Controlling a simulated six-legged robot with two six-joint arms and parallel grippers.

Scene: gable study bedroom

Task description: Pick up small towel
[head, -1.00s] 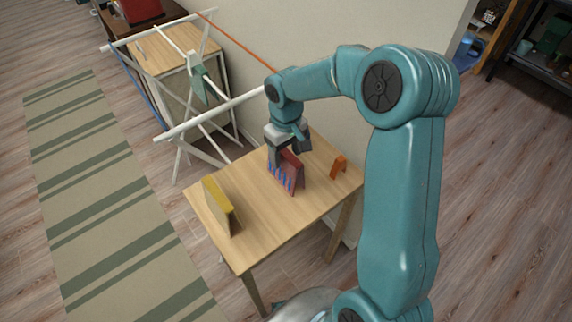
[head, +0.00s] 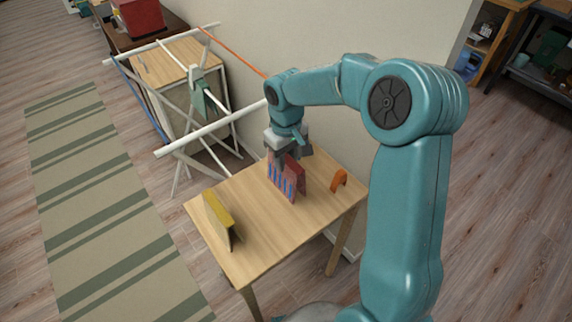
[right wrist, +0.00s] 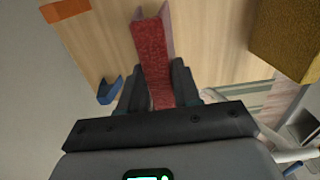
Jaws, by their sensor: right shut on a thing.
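A red small towel (head: 287,180) with blue stripes stands folded like a tent on the wooden table. My right gripper (head: 288,157) comes down over its top fold and is shut on it. In the right wrist view, the red towel (right wrist: 150,55) runs up from between the two dark fingers (right wrist: 158,88). Its pinkish sides slope away beneath the fold. The towel's lower edges appear to be still on the table. My left gripper is not in view.
A yellow folded piece (head: 218,218) stands at the table's left, and a small orange arch (head: 339,180) at its right. A small blue piece (right wrist: 109,90) shows in the right wrist view. A white drying rack (head: 210,132) stands beyond the table (head: 262,240), near the wall.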

